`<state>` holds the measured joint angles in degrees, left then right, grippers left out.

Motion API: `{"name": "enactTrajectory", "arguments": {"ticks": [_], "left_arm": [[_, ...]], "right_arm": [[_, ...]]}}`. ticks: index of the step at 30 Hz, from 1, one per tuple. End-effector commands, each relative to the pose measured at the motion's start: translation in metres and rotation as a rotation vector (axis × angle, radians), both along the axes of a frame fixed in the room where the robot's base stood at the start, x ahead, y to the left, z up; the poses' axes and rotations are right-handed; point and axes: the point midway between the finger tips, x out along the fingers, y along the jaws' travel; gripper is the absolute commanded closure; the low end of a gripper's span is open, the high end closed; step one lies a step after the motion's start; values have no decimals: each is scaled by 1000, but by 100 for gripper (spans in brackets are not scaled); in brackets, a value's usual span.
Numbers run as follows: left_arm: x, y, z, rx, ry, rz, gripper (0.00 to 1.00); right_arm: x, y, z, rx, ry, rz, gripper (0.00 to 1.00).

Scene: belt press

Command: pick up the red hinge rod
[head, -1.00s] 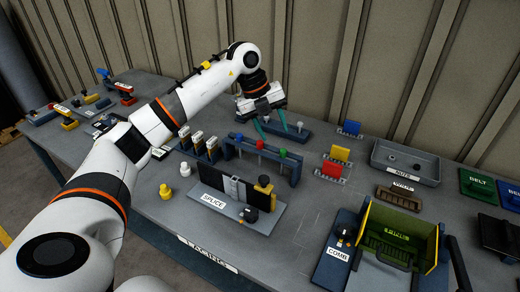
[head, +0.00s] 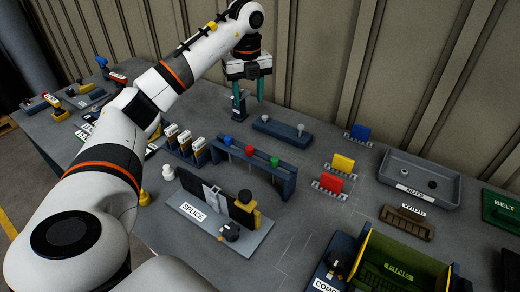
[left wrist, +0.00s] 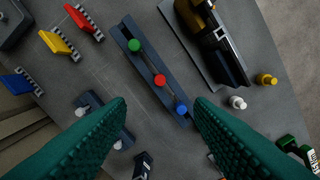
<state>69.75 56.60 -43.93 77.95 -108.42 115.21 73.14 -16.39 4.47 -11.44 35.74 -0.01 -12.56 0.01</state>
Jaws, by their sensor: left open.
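The red hinge rod (head: 249,150) stands in a dark blue rack (head: 287,178), only its round red top clearly showing. A blue-topped rod (head: 228,141) is on its left and a green-topped rod (head: 274,161) on its right. My left gripper (head: 249,100) is open and empty, with teal fingers pointing down behind the rack, apart from it. In the left wrist view, the red top (left wrist: 160,80) lies beyond the gap between the fingertips (left wrist: 160,105), and the blue top (left wrist: 181,109) is close to the right finger.
A low bar with two pale knobs (head: 280,131) lies behind the rack. White-topped holders (head: 185,142) stand left of it, and the splice fixture (head: 215,222) in front. Red (head: 332,183), yellow and blue blocks are to the right, near the nuts tray (head: 430,205).

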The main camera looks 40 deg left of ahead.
Motion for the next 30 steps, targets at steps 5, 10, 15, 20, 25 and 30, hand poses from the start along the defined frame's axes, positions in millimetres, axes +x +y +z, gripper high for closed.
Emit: {"name": "enactTrajectory", "arguments": {"ticks": [5,10,15,20,25,30], "left_arm": [[0,0,-32,-1,-1,-1,52],[0,0,-54,-1,-1,-1,52],[0,0,-70,-1,-1,-1,52],[-1,-1,-86,-1,2,-2,52],[-1,0,-113,-1,4,-2,52],[-1,0,-132,0,1,-1,52]], "right_arm": [[-5,0,-32,-1,7,0,64],[-21,-1,-55,-2,29,0,64],[-22,-2,-70,-4,31,1,64],[-16,-3,-75,-4,22,2,64],[-13,-3,-73,-4,18,2,64],[-13,-3,-69,-4,17,2,64]]}}
